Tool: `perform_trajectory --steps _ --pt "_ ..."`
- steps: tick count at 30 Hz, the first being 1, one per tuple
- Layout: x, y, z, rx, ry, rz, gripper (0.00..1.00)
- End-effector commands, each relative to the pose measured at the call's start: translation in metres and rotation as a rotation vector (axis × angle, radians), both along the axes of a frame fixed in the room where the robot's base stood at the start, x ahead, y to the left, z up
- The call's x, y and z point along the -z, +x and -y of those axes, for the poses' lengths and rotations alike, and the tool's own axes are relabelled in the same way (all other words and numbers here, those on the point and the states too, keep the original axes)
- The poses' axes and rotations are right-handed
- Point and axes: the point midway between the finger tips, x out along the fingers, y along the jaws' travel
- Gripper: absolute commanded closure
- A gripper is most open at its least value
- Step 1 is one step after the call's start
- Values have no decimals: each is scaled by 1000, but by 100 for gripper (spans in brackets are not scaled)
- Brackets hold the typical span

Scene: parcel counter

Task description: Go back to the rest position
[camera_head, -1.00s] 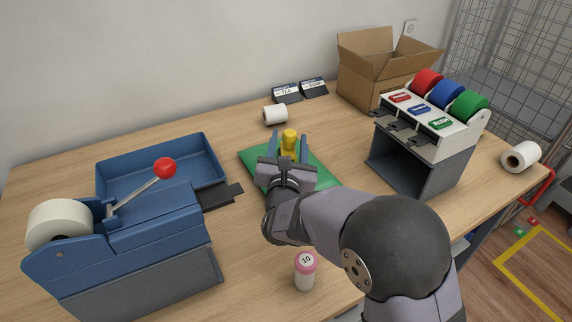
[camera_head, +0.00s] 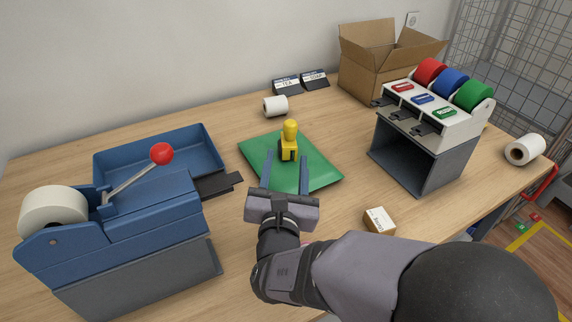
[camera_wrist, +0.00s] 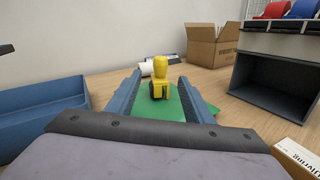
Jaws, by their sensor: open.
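My gripper (camera_head: 286,174) is open and empty, its two blue fingers pointing towards the back of the counter over the near part of a green mat (camera_head: 318,178). A yellow figure-like object with a dark part (camera_head: 289,141) stands upright on the mat, beyond the fingertips and apart from them. In the wrist view the yellow object (camera_wrist: 161,78) shows between the two fingers (camera_wrist: 154,88), farther away.
A blue tape dispenser with a red-knobbed lever (camera_head: 162,153) and a blue tray (camera_head: 210,148) are at left. A three-roll dispenser (camera_head: 432,120) and cardboard box (camera_head: 375,70) are at right. A small box (camera_head: 379,220) lies near my arm. Paper rolls (camera_head: 275,106) lie about.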

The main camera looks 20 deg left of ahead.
Motion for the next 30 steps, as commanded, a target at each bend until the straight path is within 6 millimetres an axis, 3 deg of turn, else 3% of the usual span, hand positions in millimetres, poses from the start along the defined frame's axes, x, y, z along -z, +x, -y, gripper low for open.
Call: perform_trajectory --steps 11,14,17,20,25,30 --pt "-1 1 2 5 4 -2 53" --pt "-3 6 13 37 28 -14 53" --pt "-5 15 37 108 78 -42 53" --pt "-7 25 76 222 162 -83 53" --pt "5 33 177 533 378 -185 53" --pt "42 1 283 924 648 -303 53"
